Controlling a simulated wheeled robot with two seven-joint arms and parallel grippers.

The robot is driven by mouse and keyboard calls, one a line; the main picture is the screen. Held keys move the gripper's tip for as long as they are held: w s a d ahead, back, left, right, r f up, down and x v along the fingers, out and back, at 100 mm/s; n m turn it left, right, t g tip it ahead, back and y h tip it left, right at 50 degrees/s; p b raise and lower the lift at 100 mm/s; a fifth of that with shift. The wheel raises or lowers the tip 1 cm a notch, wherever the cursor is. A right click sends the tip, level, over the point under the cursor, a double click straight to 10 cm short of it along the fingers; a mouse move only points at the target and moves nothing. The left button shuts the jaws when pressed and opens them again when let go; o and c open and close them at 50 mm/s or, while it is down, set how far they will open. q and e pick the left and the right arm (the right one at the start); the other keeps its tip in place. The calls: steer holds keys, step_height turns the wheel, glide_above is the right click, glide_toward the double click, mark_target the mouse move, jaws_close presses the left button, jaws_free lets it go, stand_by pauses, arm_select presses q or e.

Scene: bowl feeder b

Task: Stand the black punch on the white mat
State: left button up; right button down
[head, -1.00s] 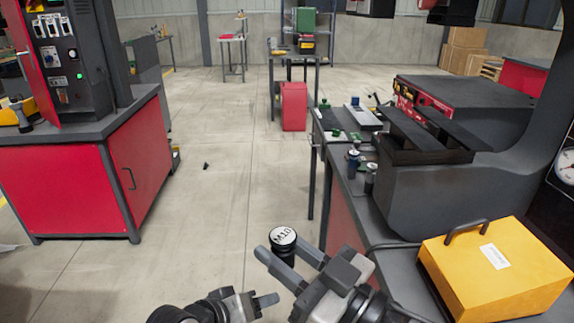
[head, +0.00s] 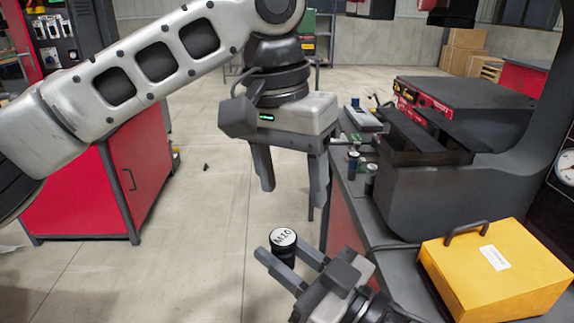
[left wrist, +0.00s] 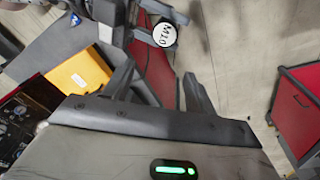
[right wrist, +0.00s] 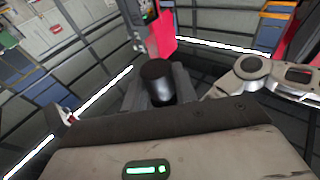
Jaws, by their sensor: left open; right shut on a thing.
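The black punch (head: 284,251), with a white top marked M10, is held upright in my right gripper (head: 283,257), low in the head view and off the bench. In the right wrist view the punch (right wrist: 157,82) shows as a dark cylinder between the fingers. My left gripper (head: 292,197) is open and empty, fingers pointing down, above the punch in the picture. In the left wrist view the punch's white top (left wrist: 164,34) shows beyond the open fingers. I cannot make out the white mat for certain.
The grey bench at the right carries a yellow case (head: 500,270), a dark press-like machine (head: 440,185) and small dark cylinders (head: 370,178). A red cabinet (head: 140,175) stands left. Open floor lies between.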

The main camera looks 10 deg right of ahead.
mark_target(286, 235)
arm_select(q)
steer(key=shift+s+a+r+m+y, duration=0.2)
steer(key=shift+s+r+m+y, duration=0.1)
steer(key=shift+s+r, duration=0.3)
steer(key=shift+s+a+r+m+y, duration=0.15)
steer(key=shift+s+r+m+y, duration=0.15)
steer(key=shift+s+r, duration=0.25)
steer(key=shift+s+a+r, duration=0.1)
steer(key=shift+r, duration=0.05)
step_height(286, 235, down, 12)
steer(key=shift+r, duration=0.15)
steer(key=shift+c, duration=0.4)
steer(key=c, duration=1)
jaws_close()
arm_select(e)
steer(key=c, duration=1)
jaws_free()
